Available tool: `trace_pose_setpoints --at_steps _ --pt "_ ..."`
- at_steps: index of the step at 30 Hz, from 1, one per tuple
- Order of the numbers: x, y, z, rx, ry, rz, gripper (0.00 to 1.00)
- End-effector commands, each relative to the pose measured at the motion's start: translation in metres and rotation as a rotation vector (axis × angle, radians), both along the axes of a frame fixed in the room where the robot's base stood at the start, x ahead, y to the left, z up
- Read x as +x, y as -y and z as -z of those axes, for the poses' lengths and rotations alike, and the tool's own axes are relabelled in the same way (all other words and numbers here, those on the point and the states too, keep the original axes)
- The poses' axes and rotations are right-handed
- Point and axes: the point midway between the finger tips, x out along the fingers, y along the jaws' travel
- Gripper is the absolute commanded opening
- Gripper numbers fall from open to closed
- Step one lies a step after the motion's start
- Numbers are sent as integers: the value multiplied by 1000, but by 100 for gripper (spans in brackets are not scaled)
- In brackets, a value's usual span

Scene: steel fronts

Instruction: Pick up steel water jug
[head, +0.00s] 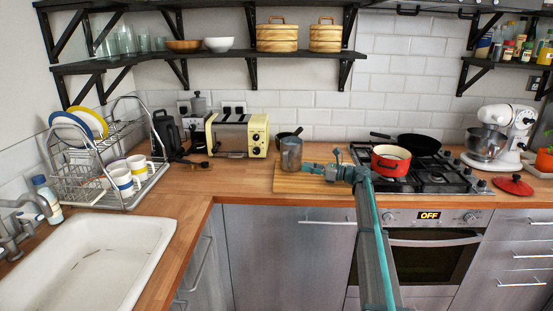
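The steel water jug (291,155) stands upright at the left part of a wooden board (325,186) on the counter, in the head view. My gripper (308,167) reaches in from the right, low over the board, with its fingertips close to the jug's right side. The gripper is small in this view, so I cannot tell whether it is open or shut, or whether it touches the jug. My arm crosses the front of the counter and hides part of the board and the oven.
A dark pan (288,133) sits behind the jug, and a cream toaster (237,134) stands to its left. A red pot (390,160) is on the hob (430,172) to the right. The counter left of the board (235,178) is clear. Shelves run above.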

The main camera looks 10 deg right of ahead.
Motion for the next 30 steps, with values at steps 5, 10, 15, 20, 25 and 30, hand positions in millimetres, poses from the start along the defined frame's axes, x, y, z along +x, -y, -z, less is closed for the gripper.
trace_pose_setpoints --at_steps 5,10,15,20,25,30 --pt "4 -3 4 1 -16 -14 20" --pt "15 -25 4 2 -15 -14 20" --pt "23 -40 4 1 -14 -12 20" --pt "27 -49 3 1 -14 -12 20" --pt "36 -67 -1 1 -14 -13 20" --pt "45 -86 0 1 -13 -12 20"
